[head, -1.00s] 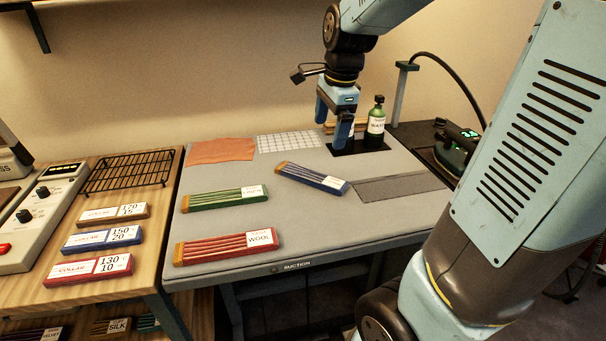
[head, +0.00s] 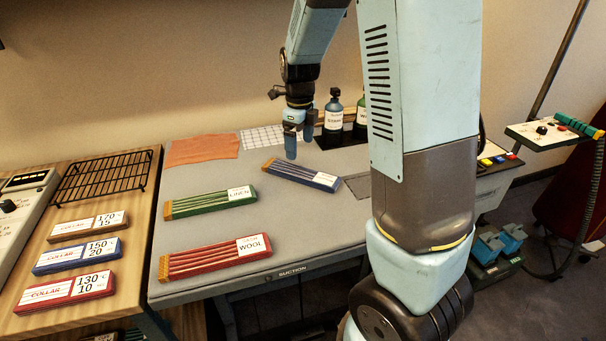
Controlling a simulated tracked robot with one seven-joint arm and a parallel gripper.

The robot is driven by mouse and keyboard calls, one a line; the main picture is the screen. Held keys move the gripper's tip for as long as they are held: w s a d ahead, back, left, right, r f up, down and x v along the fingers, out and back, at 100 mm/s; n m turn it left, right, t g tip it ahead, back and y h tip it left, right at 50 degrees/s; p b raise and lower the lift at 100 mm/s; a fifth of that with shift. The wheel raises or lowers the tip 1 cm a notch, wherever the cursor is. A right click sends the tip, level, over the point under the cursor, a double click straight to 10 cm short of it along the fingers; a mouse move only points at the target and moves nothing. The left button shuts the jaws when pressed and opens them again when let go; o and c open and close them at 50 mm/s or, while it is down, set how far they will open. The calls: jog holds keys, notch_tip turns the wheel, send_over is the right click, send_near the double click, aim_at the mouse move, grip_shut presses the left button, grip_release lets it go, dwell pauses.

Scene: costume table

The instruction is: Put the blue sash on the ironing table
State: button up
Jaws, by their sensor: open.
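The blue sash (head: 302,176), a flat folded bundle with an orange end and a white label, lies at an angle on the grey ironing table (head: 300,235). My gripper (head: 300,146) points down just behind the sash in the picture. Its two fingers are apart, with nothing seen between them. The sash shows whole; I cannot tell how high the fingertips are above the table.
A green linen bundle (head: 210,202) and a red wool bundle (head: 214,257) lie left of the sash. An orange cloth (head: 202,149) and a labelled bottle (head: 334,114) are behind. A side table (head: 130,222) holds a black rack (head: 104,177) and collar cards. My arm hides the table's right part.

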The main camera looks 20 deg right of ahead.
aim_at(300, 171)
jog(key=shift+f, duration=4.55)
jog(key=shift+c, duration=0.4)
jog(key=c, duration=1.2)
